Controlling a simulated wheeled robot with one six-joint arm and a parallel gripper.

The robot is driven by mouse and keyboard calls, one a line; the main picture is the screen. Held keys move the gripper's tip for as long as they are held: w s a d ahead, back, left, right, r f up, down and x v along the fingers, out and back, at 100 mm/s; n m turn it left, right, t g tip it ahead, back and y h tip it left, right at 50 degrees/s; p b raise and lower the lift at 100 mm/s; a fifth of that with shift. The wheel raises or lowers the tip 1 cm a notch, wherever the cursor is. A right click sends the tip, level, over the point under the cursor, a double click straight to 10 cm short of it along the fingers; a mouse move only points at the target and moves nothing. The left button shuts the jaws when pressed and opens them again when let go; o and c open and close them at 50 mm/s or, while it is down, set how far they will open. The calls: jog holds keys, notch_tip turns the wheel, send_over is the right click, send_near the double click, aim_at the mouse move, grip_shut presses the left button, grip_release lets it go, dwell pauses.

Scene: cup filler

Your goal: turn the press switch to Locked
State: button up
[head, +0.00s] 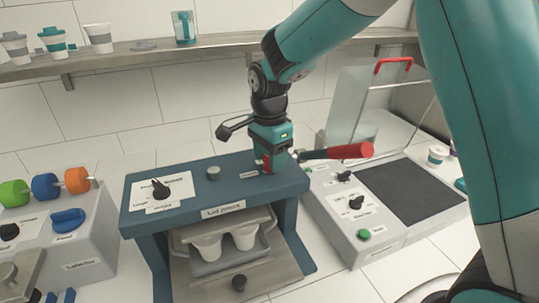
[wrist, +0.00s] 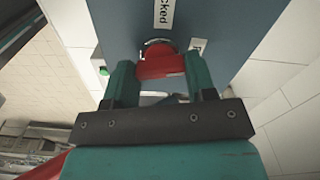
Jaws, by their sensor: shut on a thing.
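The press switch is a red knob (wrist: 160,62) on the blue top plate (wrist: 215,22) of the press. A white label ending in "cked" (wrist: 165,14) lies just beyond the knob, and a second label (wrist: 198,46) is partly hidden by the right finger. My gripper (wrist: 162,75) is shut on the red knob, with one teal finger on each side. In the head view my gripper (head: 270,168) points down at the right end of the blue press (head: 225,188) and hides most of the knob. I cannot tell the knob's exact setting.
White cups (head: 208,248) stand in a tray under the press. A red-handled lever (head: 338,152) sticks out just right of my gripper. A grey machine with dials (head: 345,225) stands to the right, another grey box with knobs (head: 80,260) to the left. A shelf (head: 130,55) runs behind.

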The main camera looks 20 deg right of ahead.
jog(key=n, duration=0.7)
jog(key=shift+p, duration=0.35)
jog(key=n, duration=0.4)
jog(key=shift+n, duration=1.9)
jog(key=o, duration=0.9)
jog(key=shift+o, duration=0.2)
jog(key=shift+r, duration=0.1)
notch_tip(320, 180, up, 17)
jog(key=b, duration=0.2)
jog(key=shift+r, duration=0.15)
jog(key=shift+s, duration=0.1)
